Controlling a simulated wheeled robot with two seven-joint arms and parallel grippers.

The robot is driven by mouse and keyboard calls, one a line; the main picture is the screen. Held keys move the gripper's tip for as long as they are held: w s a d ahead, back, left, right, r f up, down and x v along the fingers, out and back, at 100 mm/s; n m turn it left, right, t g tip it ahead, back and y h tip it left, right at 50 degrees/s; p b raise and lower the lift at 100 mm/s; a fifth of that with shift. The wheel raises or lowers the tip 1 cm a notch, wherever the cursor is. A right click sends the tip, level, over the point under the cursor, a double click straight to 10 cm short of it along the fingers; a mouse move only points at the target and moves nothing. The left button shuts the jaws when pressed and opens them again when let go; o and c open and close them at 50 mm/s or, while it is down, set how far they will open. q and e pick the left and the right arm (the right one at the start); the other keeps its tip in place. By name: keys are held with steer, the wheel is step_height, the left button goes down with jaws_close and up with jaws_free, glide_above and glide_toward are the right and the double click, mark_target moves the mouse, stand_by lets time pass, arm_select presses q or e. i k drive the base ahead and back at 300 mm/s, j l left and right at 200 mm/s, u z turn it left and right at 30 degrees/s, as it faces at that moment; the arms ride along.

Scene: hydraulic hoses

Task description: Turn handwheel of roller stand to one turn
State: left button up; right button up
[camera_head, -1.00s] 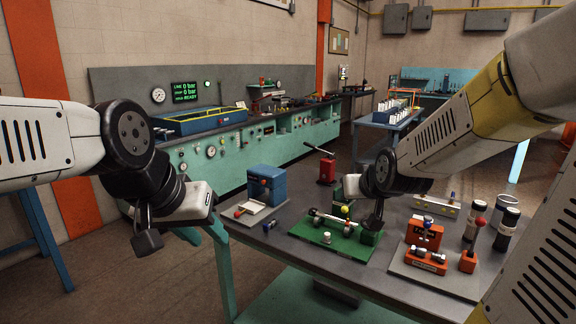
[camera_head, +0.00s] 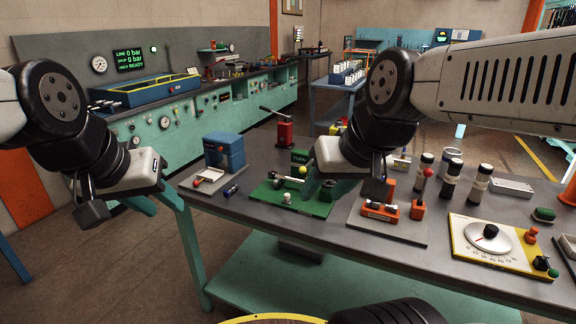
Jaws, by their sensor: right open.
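The roller stand appears to be the green base (camera_head: 262,196) on the grey table, with a light horizontal rod or roller (camera_head: 283,181), a yellow ball (camera_head: 302,170) and a small green sign reading TURN (camera_head: 299,157). I cannot make out its handwheel clearly; my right gripper covers the right end of the stand. My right gripper (camera_head: 352,191) is open, pointing down in front of the stand's right end; I cannot tell whether it touches. My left gripper (camera_head: 88,204) hangs off the table's left side, apart from the stand; its jaw opening is unclear.
A blue device (camera_head: 224,152) stands left of the green base. Right of it are a grey plate with orange fittings (camera_head: 380,211), several dark cylinders (camera_head: 450,180) and a yellow-edged dial panel (camera_head: 490,243). A red post with a lever (camera_head: 284,132) stands behind. The table's front strip is clear.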

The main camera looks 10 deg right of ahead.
mark_target(329, 185)
steer(key=i+j+z, duration=0.1)
steer(key=i+z, duration=0.15)
steer(key=z, duration=0.15)
steer(key=i+j+z, duration=0.2)
steer(key=z, duration=0.15)
steer(key=i+j+z, duration=0.2)
steer(key=z, duration=0.2)
